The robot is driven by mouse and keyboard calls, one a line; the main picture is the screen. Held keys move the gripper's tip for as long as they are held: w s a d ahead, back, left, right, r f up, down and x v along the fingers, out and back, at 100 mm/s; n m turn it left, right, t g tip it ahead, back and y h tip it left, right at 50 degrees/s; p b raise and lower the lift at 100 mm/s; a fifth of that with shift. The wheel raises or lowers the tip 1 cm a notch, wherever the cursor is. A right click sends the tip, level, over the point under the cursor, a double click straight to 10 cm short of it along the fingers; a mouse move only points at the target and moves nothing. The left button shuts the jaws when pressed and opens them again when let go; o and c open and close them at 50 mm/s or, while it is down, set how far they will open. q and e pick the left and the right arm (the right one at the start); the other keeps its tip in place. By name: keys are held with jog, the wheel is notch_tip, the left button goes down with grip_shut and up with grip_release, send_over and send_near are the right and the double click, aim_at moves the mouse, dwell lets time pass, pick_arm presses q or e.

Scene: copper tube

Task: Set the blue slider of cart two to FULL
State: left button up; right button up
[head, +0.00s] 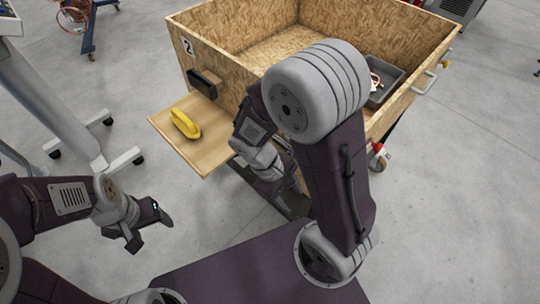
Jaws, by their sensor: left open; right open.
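A black box-shaped part (203,82) sits on that end, above a small wooden shelf (165,128). I cannot make out a blue slider or a FULL mark; my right arm covers part of the cart's near side. My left gripper (151,232) is open and empty over the floor, below and left of the shelf, apart from the cart. My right gripper (288,190) is low beside the cart's near side, open, its fingers partly hidden by my upper arm.
A yellow object (186,123) lies on the shelf. A dark grey tray (387,82) with small items is inside the cart's right end. A wheeled stand (45,100) is at the left. Bare floor lies between the stand and the cart.

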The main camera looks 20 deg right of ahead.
jog(key=w+d+f+n+t+h+b, duration=0.2)
jog(key=w+d+f+n+h+b, duration=0.15)
jog(key=n+h+b, duration=0.45)
jog(key=w+a+n+t+h+b, duration=0.2)
jog(key=w+a+n+t+h, duration=0.35)
jog(key=w+a+t, duration=0.2)
jog(key=shift+n+t+y, duration=0.25)
jog(key=shift+y, duration=0.1)
jog(key=x, duration=0.3)
jog(key=b+x, duration=0.1)
jog(key=x, duration=0.2)
jog(key=s+x, duration=0.1)
jog(key=x, duration=0.2)
jog(key=shift+d+r, duration=0.3)
grip_shut()
